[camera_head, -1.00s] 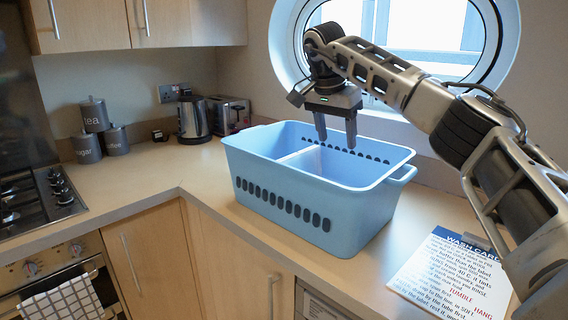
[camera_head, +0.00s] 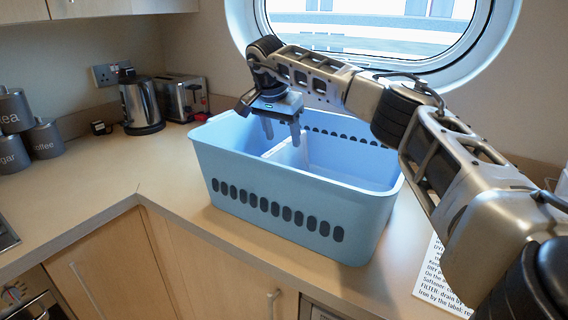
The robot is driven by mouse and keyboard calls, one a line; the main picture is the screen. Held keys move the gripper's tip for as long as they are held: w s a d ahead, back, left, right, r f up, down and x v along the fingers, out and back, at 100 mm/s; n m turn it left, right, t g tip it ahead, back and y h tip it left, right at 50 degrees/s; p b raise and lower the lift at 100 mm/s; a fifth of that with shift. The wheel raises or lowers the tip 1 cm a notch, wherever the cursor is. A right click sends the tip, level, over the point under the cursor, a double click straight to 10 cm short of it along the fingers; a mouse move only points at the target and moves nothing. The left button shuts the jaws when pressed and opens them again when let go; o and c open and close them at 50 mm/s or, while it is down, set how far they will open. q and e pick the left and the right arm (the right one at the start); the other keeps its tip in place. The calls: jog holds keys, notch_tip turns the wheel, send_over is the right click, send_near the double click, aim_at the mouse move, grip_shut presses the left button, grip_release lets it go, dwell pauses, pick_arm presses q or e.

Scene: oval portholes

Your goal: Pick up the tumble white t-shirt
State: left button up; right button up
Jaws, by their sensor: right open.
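No white t-shirt can be made out. A light blue laundry basket (camera_head: 290,222) with dark oval holes stands on the counter. A pale divider (camera_head: 290,150) runs across its inside, and the basket's floor is hidden by the front wall. My right gripper (camera_head: 282,138) is open and points down, its fingertips over the basket's opening near the divider. Nothing shows between its fingers. My left gripper is not in view.
A printed care card (camera_head: 436,275) lies right of the basket, partly hidden by my right arm. A kettle (camera_head: 141,106), toaster (camera_head: 182,98) and grey canisters (camera_head: 42,138) stand at the back left. The counter left of the basket (camera_head: 110,190) is clear.

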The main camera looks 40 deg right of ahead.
aim_at(286, 153)
jog(key=shift+p+x, duration=0.6)
jog(key=shift+x, duration=2.85)
jog(key=shift+d, duration=0.1)
jog(key=c, duration=1.1)
